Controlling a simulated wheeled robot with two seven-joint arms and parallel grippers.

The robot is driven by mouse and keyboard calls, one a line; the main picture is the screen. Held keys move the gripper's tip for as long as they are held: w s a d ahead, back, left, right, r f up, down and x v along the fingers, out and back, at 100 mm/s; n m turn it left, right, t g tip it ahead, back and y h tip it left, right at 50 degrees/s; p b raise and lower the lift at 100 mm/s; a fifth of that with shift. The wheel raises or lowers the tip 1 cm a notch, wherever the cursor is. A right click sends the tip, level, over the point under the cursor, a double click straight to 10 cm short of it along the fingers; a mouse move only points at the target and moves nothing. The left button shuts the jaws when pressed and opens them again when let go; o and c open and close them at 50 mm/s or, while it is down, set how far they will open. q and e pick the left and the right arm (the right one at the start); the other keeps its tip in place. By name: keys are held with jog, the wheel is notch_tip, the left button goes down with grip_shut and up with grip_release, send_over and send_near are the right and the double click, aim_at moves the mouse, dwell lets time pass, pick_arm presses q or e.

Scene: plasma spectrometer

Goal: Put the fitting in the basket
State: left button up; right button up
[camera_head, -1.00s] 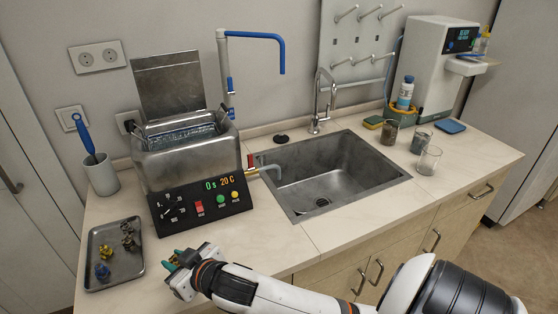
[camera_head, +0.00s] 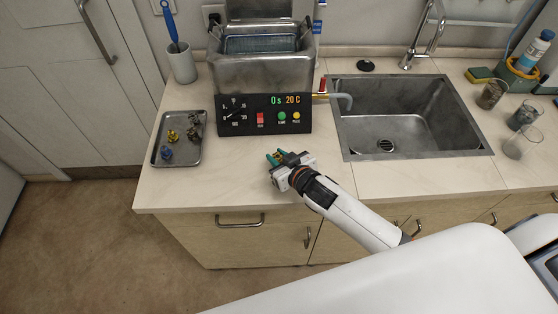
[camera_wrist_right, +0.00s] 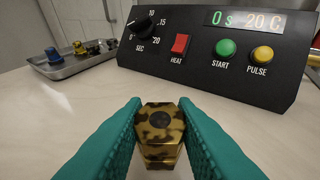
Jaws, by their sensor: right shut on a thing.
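The fitting (camera_wrist_right: 159,118), a gold-coloured hexagonal piece with dark blotches, sits between the two teal fingers of my right gripper (camera_head: 277,158). The gripper is shut on it and holds it over the counter, in front of the cleaner's control panel. In the head view the fitting is too small to make out well. The basket (camera_head: 262,43) is a metal mesh rack in the open tank of the steel cleaner (camera_head: 262,73), with handles at both sides. My left gripper is not in view.
A metal tray (camera_head: 194,154) with several yellow, dark and blue fittings lies at the counter's left. A grey cup (camera_head: 180,65) with a blue-handled brush stands behind it. The sink (camera_head: 405,115) with its tap is to the right.

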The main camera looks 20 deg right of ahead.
jog(key=shift+f, duration=1.15)
jog(key=shift+f, duration=0.15)
jog(key=o, duration=0.6)
jog(key=shift+f, duration=0.1)
jog(key=shift+c, duration=0.2)
jog(key=o, duration=0.4)
jog(key=shift+o, duration=0.2)
